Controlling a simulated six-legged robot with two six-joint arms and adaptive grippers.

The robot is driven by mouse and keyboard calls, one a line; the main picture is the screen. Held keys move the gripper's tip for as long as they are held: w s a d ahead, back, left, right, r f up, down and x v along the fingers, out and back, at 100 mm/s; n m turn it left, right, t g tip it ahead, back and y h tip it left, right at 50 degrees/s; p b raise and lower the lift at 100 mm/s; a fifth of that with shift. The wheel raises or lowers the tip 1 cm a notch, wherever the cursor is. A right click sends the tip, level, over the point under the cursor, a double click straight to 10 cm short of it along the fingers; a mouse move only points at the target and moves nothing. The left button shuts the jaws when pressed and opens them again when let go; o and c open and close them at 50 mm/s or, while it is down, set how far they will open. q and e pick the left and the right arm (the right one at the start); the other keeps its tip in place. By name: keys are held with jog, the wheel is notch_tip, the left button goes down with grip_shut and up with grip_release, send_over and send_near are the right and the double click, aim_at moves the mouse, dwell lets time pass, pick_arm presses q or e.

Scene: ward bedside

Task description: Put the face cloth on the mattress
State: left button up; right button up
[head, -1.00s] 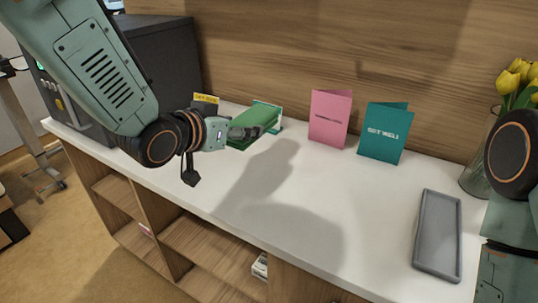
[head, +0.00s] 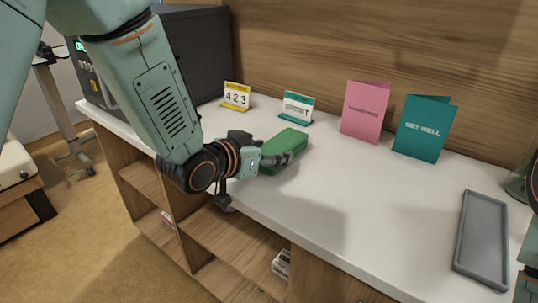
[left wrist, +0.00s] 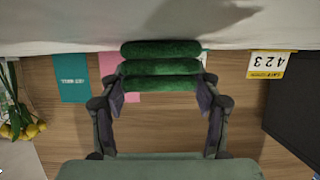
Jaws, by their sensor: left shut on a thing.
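The face cloth (head: 289,146) is a folded green cloth. My left gripper (head: 278,162) is shut on it and holds it over the white counter, near the front edge. In the left wrist view the green cloth (left wrist: 160,68) shows as stacked rolls between the two fingers of my left gripper (left wrist: 160,92). I cannot make out a mattress in these frames. My right gripper is out of view; only a bit of my right arm shows at the right edge.
On the white counter (head: 350,205) stand a yellow number card (head: 236,97), a small green-and-white card (head: 297,107), a pink card (head: 365,110) and a teal card (head: 424,128). A grey tray (head: 482,238) lies at the right. Open shelves (head: 235,235) are below.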

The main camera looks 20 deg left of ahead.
pick_arm(q)
jog(key=shift+s, duration=0.25)
jog(key=o, duration=0.9)
jog(key=shift+w+f, duration=0.15)
jog(key=shift+o, duration=1)
